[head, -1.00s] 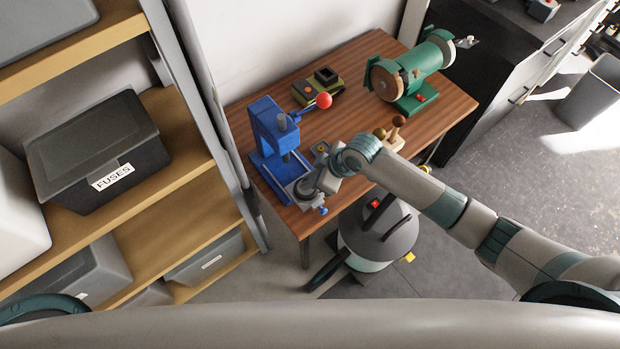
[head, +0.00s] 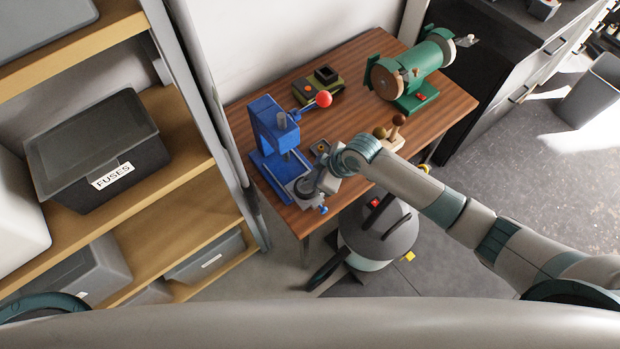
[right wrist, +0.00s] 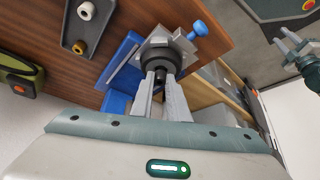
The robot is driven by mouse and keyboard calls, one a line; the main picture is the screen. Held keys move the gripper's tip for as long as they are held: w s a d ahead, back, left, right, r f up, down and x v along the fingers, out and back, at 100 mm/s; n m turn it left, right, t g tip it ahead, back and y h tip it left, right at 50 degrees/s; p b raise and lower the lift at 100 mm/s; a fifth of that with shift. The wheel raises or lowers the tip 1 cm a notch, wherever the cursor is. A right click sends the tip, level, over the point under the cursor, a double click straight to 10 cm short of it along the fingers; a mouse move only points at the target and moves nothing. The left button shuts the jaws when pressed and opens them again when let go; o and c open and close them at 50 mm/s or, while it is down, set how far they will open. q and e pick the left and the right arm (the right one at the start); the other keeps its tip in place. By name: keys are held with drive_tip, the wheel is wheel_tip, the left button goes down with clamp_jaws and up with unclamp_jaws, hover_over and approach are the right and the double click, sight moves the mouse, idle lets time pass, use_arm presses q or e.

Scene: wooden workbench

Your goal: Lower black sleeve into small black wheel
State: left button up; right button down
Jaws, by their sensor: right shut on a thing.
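My right gripper (right wrist: 161,82) is shut on the black sleeve (right wrist: 160,75), a small dark piece between its fingertips in the right wrist view. The small black wheel (right wrist: 157,54) lies just beyond the fingertips, in the grey holder of the blue press. In the head view the wheel (head: 304,188) shows at the front of the press, with my right gripper (head: 318,184) beside and over it. The fingers hide much of the sleeve, and I cannot tell if it touches the wheel. My left gripper (right wrist: 288,42) shows small in the right wrist view, fingers apart and empty.
The blue press (head: 270,130) with its red-knobbed lever stands close by at the bench's left end. A shelf (head: 180,130) stands left.

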drive_tip(key=shift+f, duration=0.4)
drive_tip(key=c, duration=1.6)
unclamp_jaws()
drive_tip(key=shift+s+f, duration=0.1)
drive_tip(key=shift+c, duration=0.2)
drive_tip(key=shift+d, duration=0.1)
drive_tip(key=shift+s+d+r+b, duration=0.1)
drive_tip(key=shift+d+r+b, duration=0.1)
drive_tip(key=shift+r, duration=0.15)
drive_tip(key=shift+d+r+b, duration=0.1)
drive_tip(key=shift+r+b, duration=0.1)
drive_tip(key=shift+r, duration=0.1)
drive_tip(key=b+v, duration=0.3)
drive_tip(key=v, duration=1.3)
drive_tip(key=shift+a, duration=0.1)
